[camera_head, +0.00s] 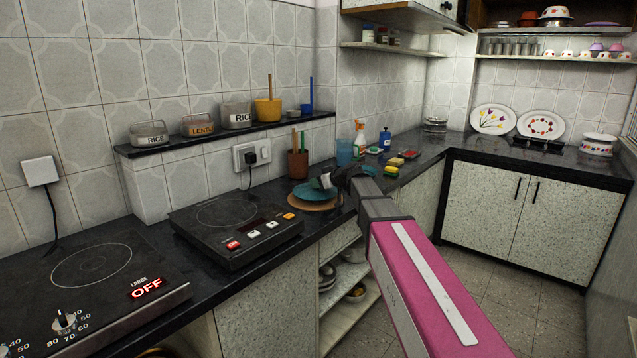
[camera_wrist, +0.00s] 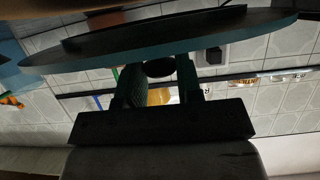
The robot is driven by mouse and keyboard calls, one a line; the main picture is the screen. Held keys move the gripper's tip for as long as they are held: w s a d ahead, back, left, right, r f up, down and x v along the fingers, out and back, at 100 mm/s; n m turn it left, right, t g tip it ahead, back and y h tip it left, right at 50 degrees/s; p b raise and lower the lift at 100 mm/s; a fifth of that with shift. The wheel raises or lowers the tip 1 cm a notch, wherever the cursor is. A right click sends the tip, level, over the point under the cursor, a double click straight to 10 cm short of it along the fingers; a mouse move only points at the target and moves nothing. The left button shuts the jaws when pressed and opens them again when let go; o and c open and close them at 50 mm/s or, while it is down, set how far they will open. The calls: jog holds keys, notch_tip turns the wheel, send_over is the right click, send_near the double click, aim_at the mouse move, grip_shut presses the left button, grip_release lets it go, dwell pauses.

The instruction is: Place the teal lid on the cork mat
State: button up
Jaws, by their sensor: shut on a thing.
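The teal lid (camera_head: 305,191) is low over the round cork mat (camera_head: 318,206), on the counter right of the black cooktop. My gripper (camera_head: 326,182) comes in from the right and is shut on the lid. In the wrist view, my gripper's fingers (camera_wrist: 158,80) close around the lid's dark knob, and the lid (camera_wrist: 70,57) spans the top of the picture, slightly tilted there. A brown surface, probably the cork mat (camera_wrist: 60,22), shows close beyond the lid. I cannot tell whether lid and mat touch. The gripper and lid hide part of the mat.
A brown cup with utensils (camera_head: 298,164) stands just behind the lid. A blue tumbler (camera_head: 345,152), a spray bottle (camera_head: 360,141) and sponges (camera_head: 392,169) stand farther back. The black cooktop (camera_head: 236,229) is to the left. The counter's front edge is close to the mat.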

jog(key=shift+f, duration=0.3)
jog(key=shift+s+f, duration=0.15)
jog(key=shift+f, duration=0.1)
jog(key=o, duration=1)
jog(key=shift+c, duration=0.2)
jog(key=shift+s, duration=0.1)
jog(key=shift+r, duration=0.45)
jog(key=v, duration=1.2)
jog(key=shift+w+r, duration=0.25)
jog(key=shift+r, duration=0.1)
